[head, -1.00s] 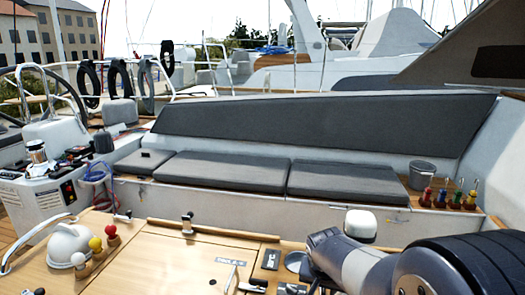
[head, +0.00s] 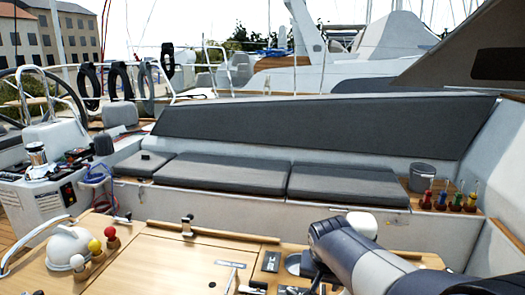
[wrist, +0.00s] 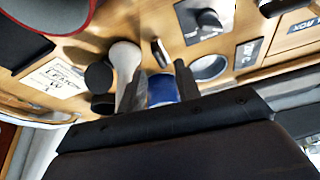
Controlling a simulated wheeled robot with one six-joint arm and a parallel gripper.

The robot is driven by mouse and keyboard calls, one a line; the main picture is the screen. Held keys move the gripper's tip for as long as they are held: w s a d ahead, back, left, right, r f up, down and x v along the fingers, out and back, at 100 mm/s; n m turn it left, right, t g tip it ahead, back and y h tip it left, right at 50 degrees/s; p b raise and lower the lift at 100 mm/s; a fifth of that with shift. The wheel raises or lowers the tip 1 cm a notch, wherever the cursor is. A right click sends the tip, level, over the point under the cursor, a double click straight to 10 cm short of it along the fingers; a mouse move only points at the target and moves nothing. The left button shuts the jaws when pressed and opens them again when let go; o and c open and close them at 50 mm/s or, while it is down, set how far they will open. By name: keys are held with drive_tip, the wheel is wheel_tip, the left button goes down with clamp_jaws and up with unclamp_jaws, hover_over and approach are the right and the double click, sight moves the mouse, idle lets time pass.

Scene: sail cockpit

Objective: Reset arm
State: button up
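My arm (head: 362,262) reaches in from the lower right of the head view, over the right part of the wooden table. My gripper is not visible there. In the wrist view my gripper (wrist: 158,88) shows as a dark bar with two fingers standing apart, so it is open. A blue and white round thing (wrist: 161,90) appears in the gap between the fingers. I cannot tell whether it is between them or beyond them. No contact with it can be made out.
The wooden table (head: 165,262) carries a white dome (head: 72,246), red (head: 110,232) and yellow (head: 94,245) knobs and small fittings. Grey bench cushions (head: 230,173) lie behind it. A grey bucket (head: 422,175) and coloured-handled tools (head: 455,200) stand at the right.

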sight(323, 290)
drive_tip(key=x, duration=0.5)
drive_tip(key=shift+s, duration=0.1)
drive_tip(key=shift+a+r+m+h, duration=0.1)
drive_tip(key=shift+m+h, duration=0.2)
drive_tip(key=shift+m, duration=0.5)
drive_tip(key=b+v, duration=0.5)
drive_tip(key=v, duration=0.5)
drive_tip(key=shift+r, duration=0.2)
drive_tip(key=b, duration=0.3)
drive_tip(key=shift+r, duration=0.1)
drive_tip(key=x, duration=1)
